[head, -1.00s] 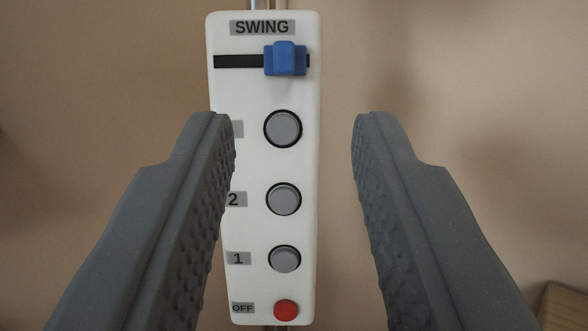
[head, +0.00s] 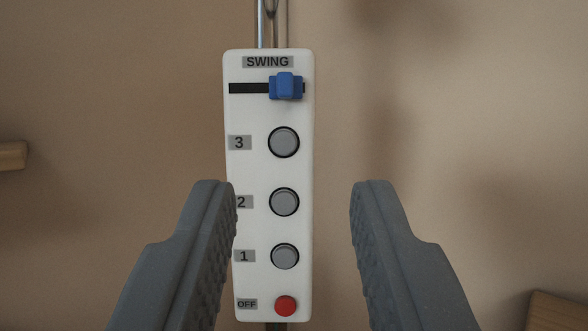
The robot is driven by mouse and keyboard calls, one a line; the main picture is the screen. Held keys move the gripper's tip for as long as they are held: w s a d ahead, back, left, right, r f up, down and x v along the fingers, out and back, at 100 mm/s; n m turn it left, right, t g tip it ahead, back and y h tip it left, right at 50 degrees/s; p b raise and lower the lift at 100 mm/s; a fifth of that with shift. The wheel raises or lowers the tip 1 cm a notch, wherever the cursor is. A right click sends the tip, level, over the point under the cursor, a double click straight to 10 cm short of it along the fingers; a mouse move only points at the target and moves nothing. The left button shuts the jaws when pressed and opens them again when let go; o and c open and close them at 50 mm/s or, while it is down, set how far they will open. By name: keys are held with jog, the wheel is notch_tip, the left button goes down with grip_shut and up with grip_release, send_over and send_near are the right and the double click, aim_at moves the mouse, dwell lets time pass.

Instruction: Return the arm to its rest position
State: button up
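My gripper (head: 292,183) is open and empty, with its two dark grey ribbed fingers spread apart in the lower half of the head view. Between and behind the fingers is a white upright control panel (head: 262,124). The left finger overlaps the panel's left edge near the label 2; the right finger stands clear to its right. I cannot tell the exact gap in depth, but the panel appears beyond the fingertips. My arm's rest position is not marked in view.
The panel has a blue SWING slider (head: 286,86) at the right of its slot, grey round buttons (head: 284,142) and a red OFF button (head: 285,306). A metal pole (head: 262,25) rises above it. Wooden pieces show at the left edge (head: 12,155) and lower right (head: 556,311). The wall is plain.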

jog(key=s+d+r+m+g+h+p, duration=0.15)
jog(key=s+r, duration=0.25)
jog(key=r, duration=0.9)
jog(key=s+d+r+n+g+h+p, duration=0.15)
jog(key=s+r, duration=0.25)
jog(key=r, duration=0.9)
jog(key=s+r+g, duration=0.1)
jog(key=s+r, duration=0.4)
jog(key=s, duration=0.3)
jog(key=s+r+g, duration=0.1)
jog(key=s+r, duration=0.4)
jog(key=s, duration=0.3)
jog(key=s+r+m+g+y+p, duration=0.1)
jog(key=s+r+g, duration=0.1)
jog(key=s+r, duration=0.3)
jog(key=v, duration=0.3)
jog(key=shift+s+d, duration=0.15)
jog(key=shift+s, duration=0.25)
